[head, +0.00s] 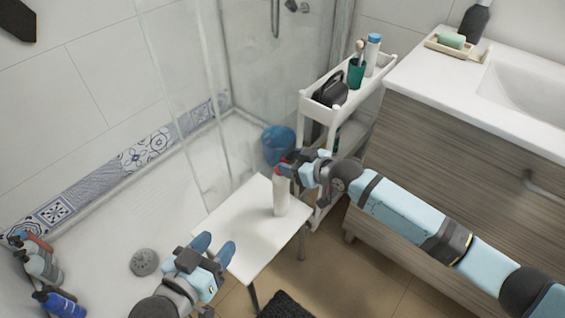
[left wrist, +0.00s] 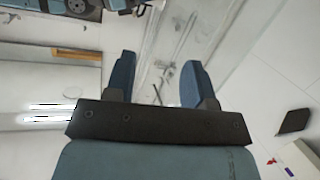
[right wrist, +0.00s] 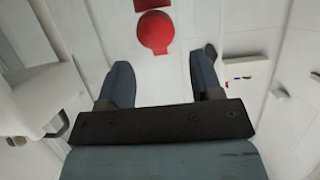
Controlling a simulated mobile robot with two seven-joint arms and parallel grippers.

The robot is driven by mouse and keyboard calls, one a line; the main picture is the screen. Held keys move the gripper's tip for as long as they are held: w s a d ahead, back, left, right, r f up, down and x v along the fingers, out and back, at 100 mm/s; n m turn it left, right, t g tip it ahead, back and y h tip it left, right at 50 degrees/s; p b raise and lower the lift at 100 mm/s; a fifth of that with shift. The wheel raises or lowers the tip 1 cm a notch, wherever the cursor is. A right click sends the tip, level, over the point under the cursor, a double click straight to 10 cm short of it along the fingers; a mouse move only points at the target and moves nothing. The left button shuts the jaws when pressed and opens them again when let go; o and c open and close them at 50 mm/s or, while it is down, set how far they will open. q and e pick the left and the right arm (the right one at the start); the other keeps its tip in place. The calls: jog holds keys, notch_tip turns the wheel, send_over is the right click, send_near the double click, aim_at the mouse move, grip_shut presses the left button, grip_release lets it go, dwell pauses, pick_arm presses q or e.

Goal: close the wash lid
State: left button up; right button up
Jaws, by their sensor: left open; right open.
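The wash is a white bottle (head: 281,196) standing upright on a small white table in the head view. Its red top is mostly hidden there by my right gripper (head: 289,164), which is open at the bottle's top. In the right wrist view a round red piece (right wrist: 155,33) lies just beyond and between the open fingertips, with a second red piece (right wrist: 146,4) cut off at the top edge. The two look apart, like a raised flip lid, but I cannot tell surely. My left gripper (head: 215,247) is open and empty, low at the table's near left edge.
The white table (head: 243,228) is otherwise clear. A white cart (head: 305,103) with a green cup (head: 356,72) stands behind, beside the wooden vanity (head: 455,140). A blue bin (head: 278,144) is behind the table.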

aim_at(283, 159)
jog(key=x, duration=0.2)
jog(key=shift+w+a+f, duration=0.2)
jog(key=shift+a+f, duration=0.05)
jog(key=shift+a, duration=0.05)
jog(key=shift+w+a+f+b, duration=0.1)
jog(key=shift+w+a+b, duration=0.1)
jog(key=shift+a+b, duration=0.15)
jog(key=shift+w+a, duration=0.15)
jog(key=c, duration=0.9)
pick_arm(q)
jog(key=r, duration=0.1)
jog(key=d+r+t, duration=0.1)
jog(key=shift+w+r+h, duration=0.2)
jog(key=shift+r+h, duration=0.1)
jog(key=shift+h, duration=0.1)
